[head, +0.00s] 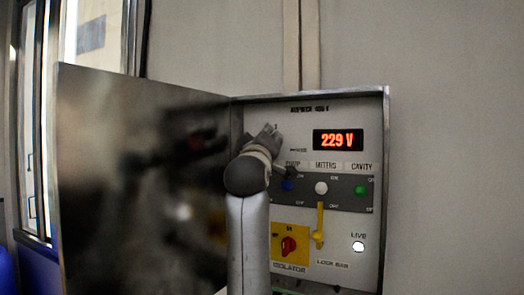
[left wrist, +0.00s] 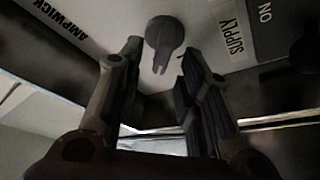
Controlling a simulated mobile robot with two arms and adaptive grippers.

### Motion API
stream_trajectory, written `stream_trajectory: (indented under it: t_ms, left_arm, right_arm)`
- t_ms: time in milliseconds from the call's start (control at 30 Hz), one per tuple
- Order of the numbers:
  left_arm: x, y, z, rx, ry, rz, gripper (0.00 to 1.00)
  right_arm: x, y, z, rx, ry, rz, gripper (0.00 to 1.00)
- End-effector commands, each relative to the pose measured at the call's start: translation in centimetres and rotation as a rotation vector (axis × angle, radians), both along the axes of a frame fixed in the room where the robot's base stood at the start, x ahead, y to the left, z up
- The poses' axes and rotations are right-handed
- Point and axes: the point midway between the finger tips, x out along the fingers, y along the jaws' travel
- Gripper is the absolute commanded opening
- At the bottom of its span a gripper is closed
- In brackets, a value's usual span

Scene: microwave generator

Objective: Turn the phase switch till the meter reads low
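The phase switch (left wrist: 165,38) is a grey round knob with a notched pointer, seen on the panel in the left wrist view. In the head view my left gripper (head: 268,135) covers the spot left of the "phase" label, so the switch cannot be made out there. In the left wrist view my left gripper (left wrist: 159,55) is open, with one finger on each side of the knob's pointer; a gap shows on both sides and I see no contact. The meter (head: 338,140) has red digits reading 229 V. My right gripper is not in view.
The metal cabinet door (head: 120,180) stands open on the left. Below the meter are a blue button (head: 287,186), a white button (head: 321,188) and a green button (head: 361,190). Lower are a red isolator knob (head: 288,246), a yellow lock bar (head: 319,225) and a white live lamp (head: 358,247).

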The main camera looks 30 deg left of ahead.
Motion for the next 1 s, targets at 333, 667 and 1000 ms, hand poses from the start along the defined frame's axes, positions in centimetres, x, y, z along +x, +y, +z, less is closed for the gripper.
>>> stream_trajectory:
  t_ms: [333,667,1000]
  left_arm:
    - [-4.8,-1.8,-1.5,0.000,-0.001,-0.002,0.33]
    - [-8.7,-3.3,-2.7,0.001,0.001,-0.003,0.33]
    - [-9.6,-3.6,-3.1,-0.001,0.003,-0.001,0.33]
  right_arm:
    - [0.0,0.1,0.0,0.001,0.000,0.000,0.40]
    - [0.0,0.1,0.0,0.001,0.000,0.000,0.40]
    - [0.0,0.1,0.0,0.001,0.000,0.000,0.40]
